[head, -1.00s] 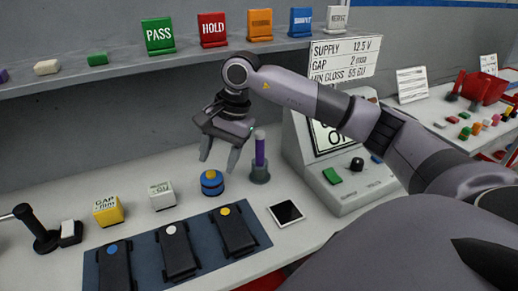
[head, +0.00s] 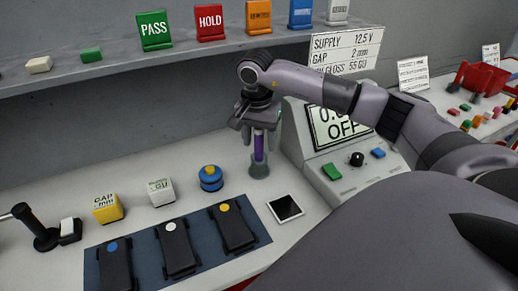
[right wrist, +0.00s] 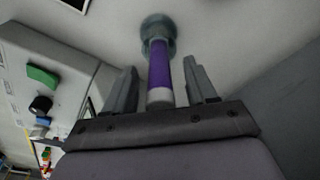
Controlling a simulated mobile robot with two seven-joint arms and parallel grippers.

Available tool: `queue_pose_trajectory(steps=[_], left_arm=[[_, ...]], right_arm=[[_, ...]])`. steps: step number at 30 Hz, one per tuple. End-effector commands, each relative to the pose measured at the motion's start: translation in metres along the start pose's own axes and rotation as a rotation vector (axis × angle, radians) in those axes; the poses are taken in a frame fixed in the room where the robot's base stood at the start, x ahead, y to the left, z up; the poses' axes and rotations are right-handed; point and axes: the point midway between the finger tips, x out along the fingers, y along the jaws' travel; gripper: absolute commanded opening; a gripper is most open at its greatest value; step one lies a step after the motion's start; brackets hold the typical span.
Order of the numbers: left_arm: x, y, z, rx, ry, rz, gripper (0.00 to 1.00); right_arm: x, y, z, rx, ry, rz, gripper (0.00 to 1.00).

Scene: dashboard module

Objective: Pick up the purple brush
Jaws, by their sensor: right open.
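The purple brush (head: 259,148) stands upright in a small grey holder (head: 259,168) on the bench, left of the power supply box. My right gripper (head: 261,136) is at the upper part of the brush, pointing down. In the right wrist view the brush (right wrist: 160,68) lies between the two open fingers (right wrist: 162,86), with a gap showing on each side. Its pale end (right wrist: 160,96) is near the palm, and its other end sits in the round holder (right wrist: 157,28). My left gripper is not in view.
A blue and yellow round button (head: 211,178) stands left of the holder. The power supply box (head: 345,150) is close on the right. A shelf (head: 150,75) with coloured signs is behind. A blue mat (head: 205,252) with black devices and a small tablet (head: 286,208) lie in front.

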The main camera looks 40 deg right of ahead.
Motion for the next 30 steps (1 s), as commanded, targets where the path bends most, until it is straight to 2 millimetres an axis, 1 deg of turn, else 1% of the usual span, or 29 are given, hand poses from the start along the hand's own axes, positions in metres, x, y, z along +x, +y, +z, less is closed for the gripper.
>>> queue_pose_trajectory(steps=[6, 7, 8, 9, 12, 23, 26, 30], left_arm=[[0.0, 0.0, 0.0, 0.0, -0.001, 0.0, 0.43], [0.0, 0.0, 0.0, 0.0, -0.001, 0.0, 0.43], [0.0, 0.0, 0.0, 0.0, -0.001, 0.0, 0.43], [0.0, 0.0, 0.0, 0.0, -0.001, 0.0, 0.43], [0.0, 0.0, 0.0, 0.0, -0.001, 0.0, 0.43], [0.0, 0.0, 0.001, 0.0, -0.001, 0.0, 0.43], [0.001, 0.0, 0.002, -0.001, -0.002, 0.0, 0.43], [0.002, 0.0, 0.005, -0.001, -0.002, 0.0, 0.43]], right_arm=[[0.002, 0.0, 0.0, 0.0, 0.0, -0.001, 0.56], [0.002, 0.0, 0.0, 0.0, 0.0, -0.001, 0.53], [0.002, 0.0, 0.0, 0.0, 0.0, -0.001, 0.43], [0.002, 0.0, 0.0, 0.0, 0.0, -0.001, 0.3], [0.002, 0.0, 0.0, 0.0, 0.0, -0.001, 0.0], [-0.001, -0.001, 0.0, 0.0, 0.0, -0.003, 0.0], [-0.006, -0.001, -0.001, 0.0, 0.001, -0.003, 0.0], [-0.022, -0.001, -0.003, 0.0, 0.002, -0.006, 0.0]])
